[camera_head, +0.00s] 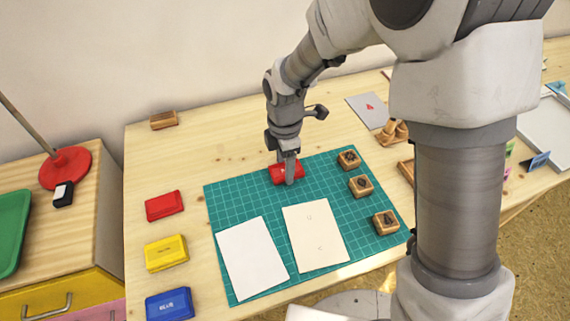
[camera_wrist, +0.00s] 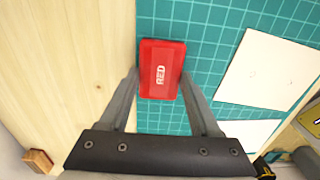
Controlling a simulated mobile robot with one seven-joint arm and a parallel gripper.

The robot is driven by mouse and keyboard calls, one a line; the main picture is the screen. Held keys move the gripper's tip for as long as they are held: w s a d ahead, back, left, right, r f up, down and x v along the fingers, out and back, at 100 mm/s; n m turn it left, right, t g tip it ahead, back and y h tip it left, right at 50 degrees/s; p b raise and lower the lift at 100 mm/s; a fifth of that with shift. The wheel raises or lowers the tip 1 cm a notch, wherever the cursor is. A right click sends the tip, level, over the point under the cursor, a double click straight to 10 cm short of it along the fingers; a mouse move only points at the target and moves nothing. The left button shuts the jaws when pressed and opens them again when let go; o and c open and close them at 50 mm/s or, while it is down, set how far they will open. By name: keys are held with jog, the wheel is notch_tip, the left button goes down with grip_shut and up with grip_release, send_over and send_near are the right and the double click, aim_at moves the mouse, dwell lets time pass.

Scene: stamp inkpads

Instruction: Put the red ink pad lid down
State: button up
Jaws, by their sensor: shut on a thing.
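The red ink pad lid (camera_head: 277,176), marked RED, is between the fingers of my gripper (camera_head: 290,178) at the far edge of the green cutting mat (camera_head: 232,205). In the wrist view the lid (camera_wrist: 162,55) sits between the two fingertips of my gripper (camera_wrist: 160,82), which is shut on it. I cannot tell if the lid touches the mat or is just above it. The red ink pad (camera_head: 165,205) lies on the wooden table, left of the mat, with no lettering visible on it.
A yellow ink pad (camera_head: 166,253) and a blue ink pad (camera_head: 170,304) lie in front of the red one. Two paper sheets (camera_head: 251,260) (camera_head: 315,235) and several wooden stamps (camera_head: 360,186) are on the mat. The mat's far left part is clear.

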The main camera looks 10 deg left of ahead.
jog(key=shift+f, duration=0.2)
jog(key=o, duration=1.3)
jog(key=shift+r, duration=0.1)
notch_tip(320, 180, up, 12)
jog(key=p, duration=0.3)
jog(key=d+r+m+t, duration=0.1)
jog(key=d+r+m, duration=0.5)
jog(key=d, duration=0.1)
jog(key=s+d+r+m+t, duration=0.2)
jog(key=s+d+r+m, duration=0.2)
jog(key=s+d+m, duration=0.2)
jog(key=s+d+r+m+t, duration=0.2)
jog(key=s+d+m, duration=0.5)
jog(key=d+m, duration=0.4)
jog(key=shift+s+r+m+t, duration=0.3)
jog(key=shift+r+m, duration=0.4)
jog(key=shift+r, duration=0.2)
jog(key=shift+s, duration=0.1)
